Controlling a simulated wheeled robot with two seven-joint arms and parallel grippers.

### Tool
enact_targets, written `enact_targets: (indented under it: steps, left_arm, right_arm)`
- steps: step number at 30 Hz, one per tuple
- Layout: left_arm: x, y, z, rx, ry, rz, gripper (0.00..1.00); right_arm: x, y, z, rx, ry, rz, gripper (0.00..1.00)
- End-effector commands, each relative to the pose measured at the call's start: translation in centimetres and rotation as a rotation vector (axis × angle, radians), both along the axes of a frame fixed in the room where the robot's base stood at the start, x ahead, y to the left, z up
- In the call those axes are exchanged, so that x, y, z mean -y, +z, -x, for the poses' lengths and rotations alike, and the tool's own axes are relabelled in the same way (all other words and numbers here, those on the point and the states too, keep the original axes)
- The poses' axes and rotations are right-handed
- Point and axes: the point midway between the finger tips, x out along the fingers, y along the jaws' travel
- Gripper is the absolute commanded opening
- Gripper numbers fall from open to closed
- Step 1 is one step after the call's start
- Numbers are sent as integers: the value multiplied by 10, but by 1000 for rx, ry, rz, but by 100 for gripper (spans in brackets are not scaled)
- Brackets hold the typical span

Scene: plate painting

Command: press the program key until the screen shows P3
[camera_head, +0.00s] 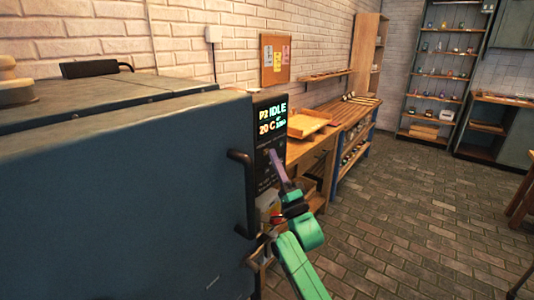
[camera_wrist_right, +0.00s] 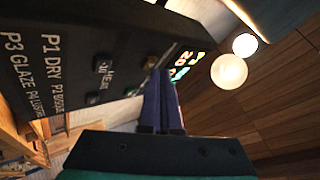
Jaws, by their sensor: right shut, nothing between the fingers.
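The kiln's control panel (camera_head: 267,135) is dark, and its lit screen (camera_head: 271,119) reads P2, IDLE and 20 C. In the right wrist view the panel (camera_wrist_right: 60,45) shows printed program names, including P1 DRY and P3 GLAZE, and several dark keys (camera_wrist_right: 103,64). The screen (camera_wrist_right: 182,66) is partly hidden there behind the fingers. My right gripper (camera_head: 273,155) is shut and empty, its purple fingers pointing at the panel below the screen. In the right wrist view the fingertips (camera_wrist_right: 160,72) are close to a key (camera_wrist_right: 150,62); I cannot tell whether they touch it. My left gripper is not in view.
The big blue kiln (camera_head: 120,190) fills the left, with a black door handle (camera_head: 243,190) sticking out near my right arm. A wooden workbench (camera_head: 345,120) stands along the wall behind. The brick floor (camera_head: 400,215) on the right is clear.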

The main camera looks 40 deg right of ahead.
Motion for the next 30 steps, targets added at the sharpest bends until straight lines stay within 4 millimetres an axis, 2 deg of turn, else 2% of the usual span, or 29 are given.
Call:
enact_targets:
  steps: [30]
  left_arm:
    - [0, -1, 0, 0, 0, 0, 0]
  right_arm:
    - [-2, 0, -7, -1, 0, 0, 0]
